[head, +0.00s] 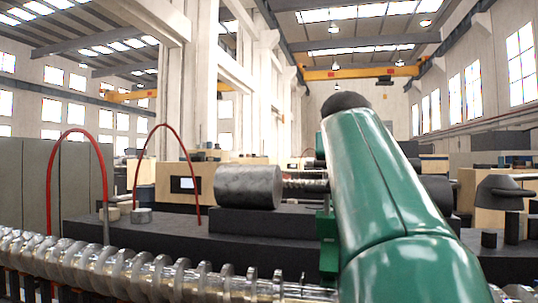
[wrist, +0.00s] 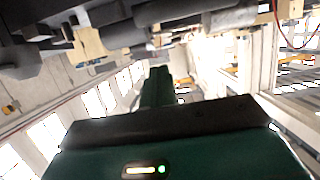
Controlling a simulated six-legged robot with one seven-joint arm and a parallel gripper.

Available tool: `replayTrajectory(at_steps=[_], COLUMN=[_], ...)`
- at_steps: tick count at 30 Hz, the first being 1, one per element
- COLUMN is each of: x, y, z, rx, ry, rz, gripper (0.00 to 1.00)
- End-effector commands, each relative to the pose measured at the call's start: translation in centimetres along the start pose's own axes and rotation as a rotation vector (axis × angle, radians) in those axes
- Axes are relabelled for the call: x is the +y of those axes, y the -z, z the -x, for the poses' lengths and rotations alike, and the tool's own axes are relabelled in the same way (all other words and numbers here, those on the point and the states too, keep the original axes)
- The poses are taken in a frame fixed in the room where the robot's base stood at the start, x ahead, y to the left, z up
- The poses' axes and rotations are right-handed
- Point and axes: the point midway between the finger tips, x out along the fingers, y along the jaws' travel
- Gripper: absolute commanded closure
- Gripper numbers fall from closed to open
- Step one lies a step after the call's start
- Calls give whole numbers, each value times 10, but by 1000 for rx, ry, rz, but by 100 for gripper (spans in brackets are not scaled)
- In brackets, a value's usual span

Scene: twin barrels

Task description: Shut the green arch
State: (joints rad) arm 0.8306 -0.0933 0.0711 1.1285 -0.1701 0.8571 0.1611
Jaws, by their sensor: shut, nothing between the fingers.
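I cannot make out a green arch in either view. Two thin red arches stand at the left in the head view, one at the far left (head: 106,190) and one near the left barrel (head: 190,165). A small green upright part (head: 328,250) shows beside my large green arm link, and I cannot tell what it belongs to. My gripper (wrist: 160,72) is in the wrist view, green and narrow beyond a dark bar, shut and empty. It touches nothing that I can see. My arm hides much of the right middle in the head view.
A dark grey barrel (head: 248,187) lies on a dark block. A second barrel (head: 437,190) is partly hidden behind my arm. A long metal screw shaft (head: 150,275) crosses the front. Dark machinery (head: 505,190) stands at the right. The air above the barrels looks clear.

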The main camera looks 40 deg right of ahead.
Motion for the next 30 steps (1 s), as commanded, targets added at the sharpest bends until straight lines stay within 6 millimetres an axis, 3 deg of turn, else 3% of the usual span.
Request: replayTrajectory(at_steps=[6,18,30], x=[-1,-3,-3], y=[-2,-35,-39], z=[-36,-19,-18], rx=[-4,-1,-2], ry=[-1,0,1], rz=[0,1,1], gripper=[100,100,100])
